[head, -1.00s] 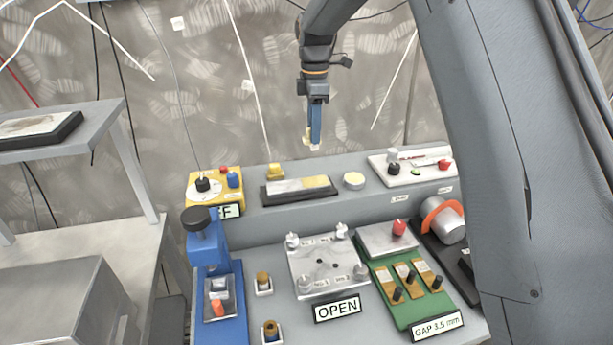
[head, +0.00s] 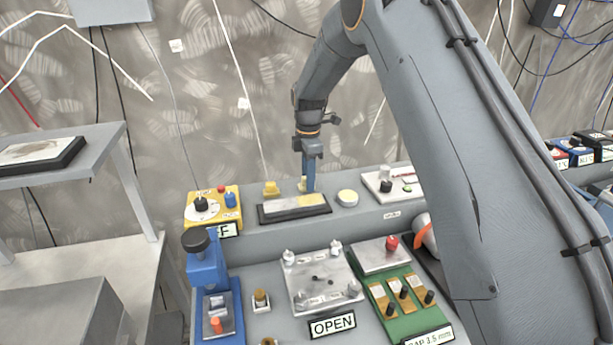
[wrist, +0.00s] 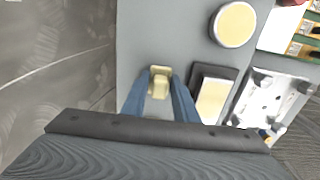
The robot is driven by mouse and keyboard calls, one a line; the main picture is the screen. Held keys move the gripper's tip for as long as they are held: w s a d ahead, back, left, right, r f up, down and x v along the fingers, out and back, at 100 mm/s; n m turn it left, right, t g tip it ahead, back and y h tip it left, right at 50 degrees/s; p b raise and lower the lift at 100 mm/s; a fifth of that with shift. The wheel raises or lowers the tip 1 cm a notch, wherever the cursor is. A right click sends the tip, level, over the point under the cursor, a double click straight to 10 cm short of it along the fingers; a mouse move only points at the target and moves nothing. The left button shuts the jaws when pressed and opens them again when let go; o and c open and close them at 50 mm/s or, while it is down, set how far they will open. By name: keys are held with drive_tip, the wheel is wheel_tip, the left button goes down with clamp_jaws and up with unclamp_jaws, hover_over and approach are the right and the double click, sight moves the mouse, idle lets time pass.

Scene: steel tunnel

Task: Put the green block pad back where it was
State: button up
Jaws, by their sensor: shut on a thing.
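My gripper (head: 308,187) has blue fingers and is shut on a small pale yellow piece (head: 302,184). The piece also shows between the fingertips in the wrist view (wrist: 159,82). It is low over the raised back ledge, just behind the black tray; I cannot tell whether it touches the ledge. It looks yellow rather than green. A similar yellow piece (head: 271,188) stands on the ledge to its left. The green block (head: 415,317) on the bench front carries several brass plates with black knobs and a "GAP 3.5 mm" label.
The black tray (head: 266,217) with a pale slab lies close in front of my gripper. A round cream disc (head: 347,197) is to the right, and a white panel (head: 383,192) beyond it. A yellow control box (head: 212,210) stands left. A metal fixture plate (head: 311,293) sits behind the "OPEN" sign.

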drive_tip(key=shift+f, duration=0.1)
drive_tip(key=o, duration=0.9)
wheel_tip(320, 180, up, 12)
drive_tip(key=b, duration=0.4)
drive_tip(key=s+d+f+m, duration=0.3)
drive_tip(key=s+m, duration=0.3)
drive_tip(key=s, duration=0.5)
drive_tip(key=s+d+f+m, duration=0.4)
drive_tip(key=s+d+m, duration=0.2)
drive_tip(key=s, duration=0.5)
drive_tip(key=s+d+f+m+t, duration=0.1)
drive_tip(key=s+d+f+m, duration=0.2)
drive_tip(key=s+m, duration=0.5)
drive_tip(key=shift+s+d+f, duration=0.15)
drive_tip(key=shift+s+d, duration=0.15)
drive_tip(key=shift+s, duration=0.3)
drive_tip(key=shift+s+d+f, duration=0.1)
drive_tip(key=shift+s+d, duration=0.15)
drive_tip(key=shift+s, duration=0.35)
drive_tip(key=shift+s+d+f, duration=0.15)
drive_tip(key=shift+s+d, duration=0.15)
drive_tip(key=shift+s, duration=0.3)
